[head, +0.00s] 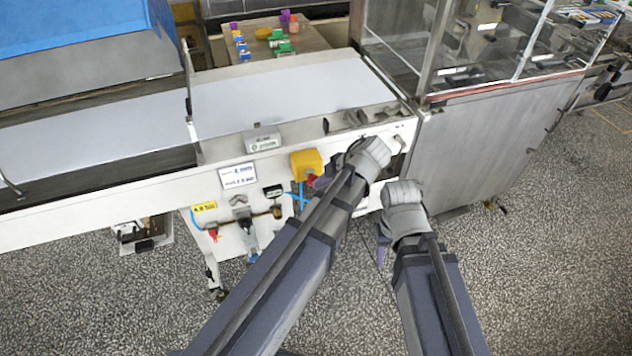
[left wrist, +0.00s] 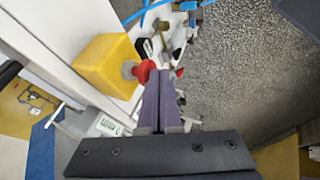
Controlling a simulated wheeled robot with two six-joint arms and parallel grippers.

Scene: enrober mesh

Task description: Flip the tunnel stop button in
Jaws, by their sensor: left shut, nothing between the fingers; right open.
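The tunnel stop button is a red mushroom knob (head: 311,180) on the side of a yellow box (head: 306,162) on the conveyor's white front panel. In the left wrist view, the red knob (left wrist: 140,71) stands out from the yellow box (left wrist: 104,65). My left gripper (head: 320,183) is shut and empty, with its fingertips (left wrist: 159,74) right beside the knob. I cannot tell whether they touch it. My left arm partly covers the panel right of the box in the head view. My right gripper (head: 381,244) is open and empty, low in front of the machine and away from the button.
A white conveyor belt (head: 290,95) runs above the panel. Blue tubes, a valve with a red part (head: 213,232) and labels lie left of the box. A steel cabinet with a glazed guard (head: 490,140) stands at right. The speckled floor (head: 540,270) is clear.

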